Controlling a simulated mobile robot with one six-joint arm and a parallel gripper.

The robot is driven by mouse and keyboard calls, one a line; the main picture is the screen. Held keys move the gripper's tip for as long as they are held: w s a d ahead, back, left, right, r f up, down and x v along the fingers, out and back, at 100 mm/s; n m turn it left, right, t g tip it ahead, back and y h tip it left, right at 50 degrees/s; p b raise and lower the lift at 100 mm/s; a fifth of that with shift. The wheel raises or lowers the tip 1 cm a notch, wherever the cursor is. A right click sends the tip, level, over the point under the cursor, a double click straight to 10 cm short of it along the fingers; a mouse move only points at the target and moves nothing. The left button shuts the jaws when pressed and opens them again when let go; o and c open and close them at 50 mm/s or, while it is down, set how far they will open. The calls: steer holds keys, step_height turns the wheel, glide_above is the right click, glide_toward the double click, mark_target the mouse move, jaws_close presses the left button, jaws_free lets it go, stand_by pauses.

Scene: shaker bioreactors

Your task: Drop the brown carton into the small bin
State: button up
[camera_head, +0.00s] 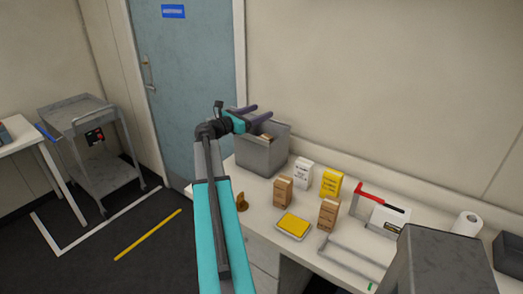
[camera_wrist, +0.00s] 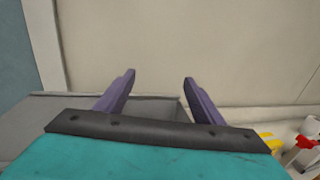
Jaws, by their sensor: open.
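My gripper (camera_head: 262,111) is open above the grey bin (camera_head: 262,158), which stands on the bench near the door. The purple fingers are spread with nothing between them; they also show in the wrist view (camera_wrist: 159,78). A small brown piece, which looks like part of a carton (camera_head: 266,137), shows inside the bin's opening, below the fingers; most of it is hidden. Two other brown cartons stand upright on the bench, one nearer the bin (camera_head: 283,191) and one farther right (camera_head: 328,213). The bin's grey rim shows in the wrist view (camera_wrist: 60,95).
A white carton (camera_head: 303,174), a yellow carton (camera_head: 331,183) and a yellow-topped tray (camera_head: 293,226) stand right of the bin. A red-handled tool (camera_head: 371,196), a white box (camera_head: 388,220) and a paper roll (camera_head: 467,223) are farther right. A grey cart (camera_head: 93,145) stands left.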

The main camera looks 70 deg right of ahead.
steer(key=b+v, duration=0.2)
steer(key=v, duration=0.8)
steer(key=shift+w+r, duration=0.1)
stand_by(0.6)
